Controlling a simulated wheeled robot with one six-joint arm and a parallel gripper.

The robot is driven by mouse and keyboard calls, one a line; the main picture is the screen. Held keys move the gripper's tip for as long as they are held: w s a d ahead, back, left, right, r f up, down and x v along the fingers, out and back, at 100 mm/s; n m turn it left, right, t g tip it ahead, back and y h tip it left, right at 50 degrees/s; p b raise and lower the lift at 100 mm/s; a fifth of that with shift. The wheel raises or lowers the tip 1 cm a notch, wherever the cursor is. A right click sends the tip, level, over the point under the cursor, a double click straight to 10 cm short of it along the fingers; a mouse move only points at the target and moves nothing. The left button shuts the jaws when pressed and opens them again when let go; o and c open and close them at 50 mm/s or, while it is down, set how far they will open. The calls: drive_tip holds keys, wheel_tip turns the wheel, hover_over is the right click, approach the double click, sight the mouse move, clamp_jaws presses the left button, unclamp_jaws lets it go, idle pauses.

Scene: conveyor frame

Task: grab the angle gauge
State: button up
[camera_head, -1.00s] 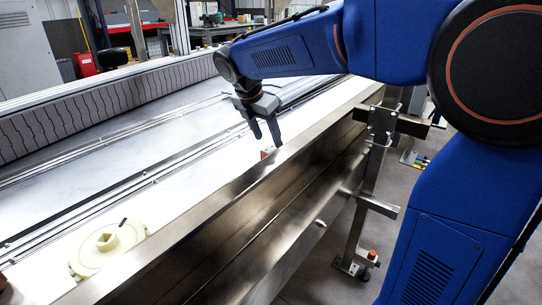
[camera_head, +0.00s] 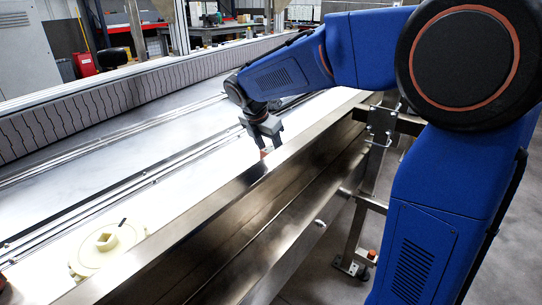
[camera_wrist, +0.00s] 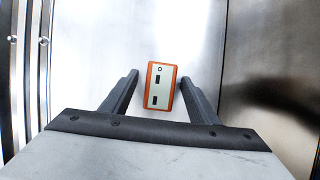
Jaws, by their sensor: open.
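The angle gauge (camera_wrist: 160,88) is a small box with an orange rim and a pale face with dark marks. In the wrist view it lies between the two fingers of my open gripper (camera_wrist: 161,82), with a gap on each side. In the head view only a small reddish part of the gauge (camera_head: 265,152) shows by the fingertips. My gripper (camera_head: 266,145) points down over the white conveyor surface, close to the metal side wall. I cannot tell the exact height of the fingertips over the surface.
The conveyor's metal side wall (camera_head: 220,205) runs close on the right of my gripper. Metal rails (camera_head: 120,187) run along the left. A cream round part with a square hub (camera_head: 105,247) lies on the conveyor in the foreground. The white surface between is clear.

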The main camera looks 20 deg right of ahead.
drive_tip(key=c, duration=1.2)
drive_tip(key=shift+r, duration=0.1)
